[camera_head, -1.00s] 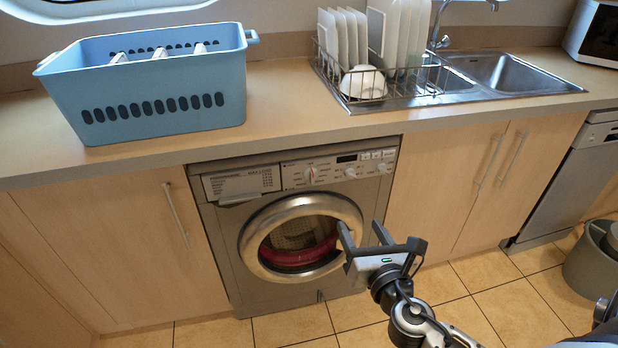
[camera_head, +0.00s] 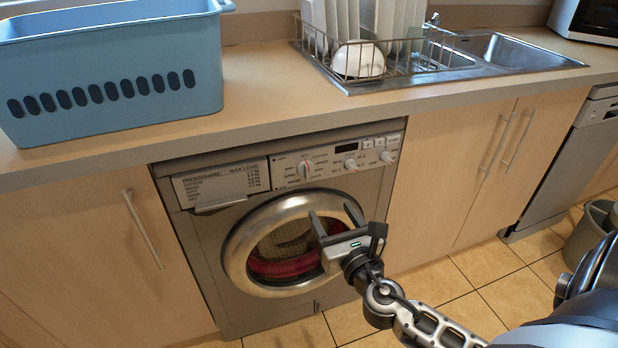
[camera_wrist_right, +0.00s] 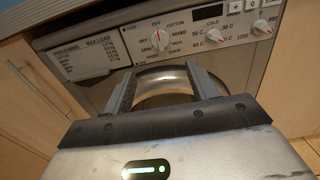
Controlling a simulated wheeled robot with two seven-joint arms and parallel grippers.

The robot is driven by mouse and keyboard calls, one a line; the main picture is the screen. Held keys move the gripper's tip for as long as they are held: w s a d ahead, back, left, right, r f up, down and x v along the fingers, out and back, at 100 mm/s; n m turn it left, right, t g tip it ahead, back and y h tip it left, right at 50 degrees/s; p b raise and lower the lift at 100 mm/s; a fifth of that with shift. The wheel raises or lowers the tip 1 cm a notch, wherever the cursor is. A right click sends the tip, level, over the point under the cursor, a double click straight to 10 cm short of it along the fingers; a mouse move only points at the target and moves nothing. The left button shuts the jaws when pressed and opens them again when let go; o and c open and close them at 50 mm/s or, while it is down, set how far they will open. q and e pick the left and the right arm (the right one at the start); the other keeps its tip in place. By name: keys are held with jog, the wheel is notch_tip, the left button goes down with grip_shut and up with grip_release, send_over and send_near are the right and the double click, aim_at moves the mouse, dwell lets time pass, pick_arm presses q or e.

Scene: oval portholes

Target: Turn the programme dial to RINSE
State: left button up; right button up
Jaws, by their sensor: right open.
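The programme dial (camera_head: 306,170) is a round pale knob on the washing machine's control panel, above the door. It also shows in the right wrist view (camera_wrist_right: 161,40), where its reddish mark appears to point up towards OFF. My left gripper is not in view.
Smaller knobs (camera_head: 351,164) sit right of the dial, and a labelled drawer (camera_head: 222,184) is to its left. The round door (camera_head: 240,250) is shut. The countertop (camera_head: 262,95) overhangs the panel, carrying a blue basket (camera_head: 120,115) and a dish rack (camera_head: 405,65).

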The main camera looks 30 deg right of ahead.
aim_at(308, 173)
jog(key=x, duration=1.4)
jog(key=c, duration=1)
